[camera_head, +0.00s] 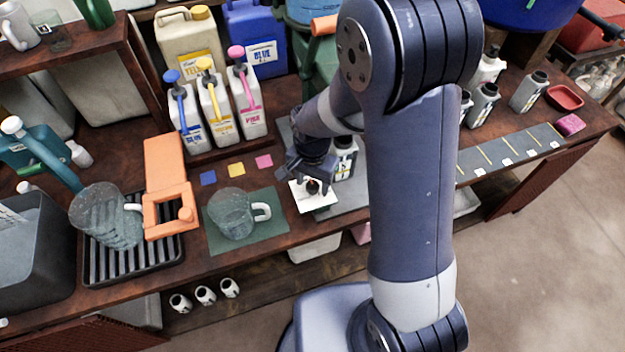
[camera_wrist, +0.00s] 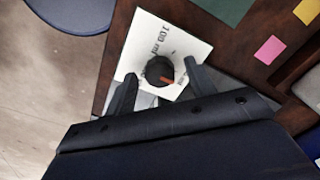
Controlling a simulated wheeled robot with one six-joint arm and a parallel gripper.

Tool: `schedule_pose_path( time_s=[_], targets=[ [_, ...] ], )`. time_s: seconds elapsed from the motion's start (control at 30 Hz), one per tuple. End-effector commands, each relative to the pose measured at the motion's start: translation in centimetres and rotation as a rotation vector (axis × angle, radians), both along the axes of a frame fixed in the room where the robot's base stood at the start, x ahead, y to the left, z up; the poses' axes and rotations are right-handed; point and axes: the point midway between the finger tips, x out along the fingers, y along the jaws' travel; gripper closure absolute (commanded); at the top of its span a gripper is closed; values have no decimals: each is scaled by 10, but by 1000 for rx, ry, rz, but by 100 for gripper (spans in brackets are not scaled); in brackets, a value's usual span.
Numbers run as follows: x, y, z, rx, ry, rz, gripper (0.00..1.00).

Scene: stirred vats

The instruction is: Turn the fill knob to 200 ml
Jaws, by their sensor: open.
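The fill knob (camera_wrist: 160,71) is a dark round knob with an orange-red mark, on a white dial plate (camera_wrist: 140,45). The mark is on the knob's lower side in the wrist view. "100 ml" is printed above the knob there; another label at its right is mostly hidden by a finger. The plate (camera_head: 322,202) and knob (camera_head: 312,186) also show in the head view, at the bench's front edge. My gripper (camera_wrist: 160,68) is open, one finger on each side of the knob in the wrist view. I cannot tell whether they touch it.
A glass jug (camera_head: 232,215) stands on a green mat (camera_head: 213,243) left of the plate. Blue, yellow and pink squares lie behind. Pump bottles (camera_head: 215,110) stand at the back. The bench's front edge is near.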

Motion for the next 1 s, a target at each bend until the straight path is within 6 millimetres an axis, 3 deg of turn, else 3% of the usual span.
schedule_pose_path(
  time_s=[0.27, 0.7, 1.0],
  targets=[
    [1, 0, 6, 1, -3, 0, 48],
    [1, 0, 84, 1, -5, 0, 48],
    [0, 0, 108, 0, 0, 0, 48]
  ],
)
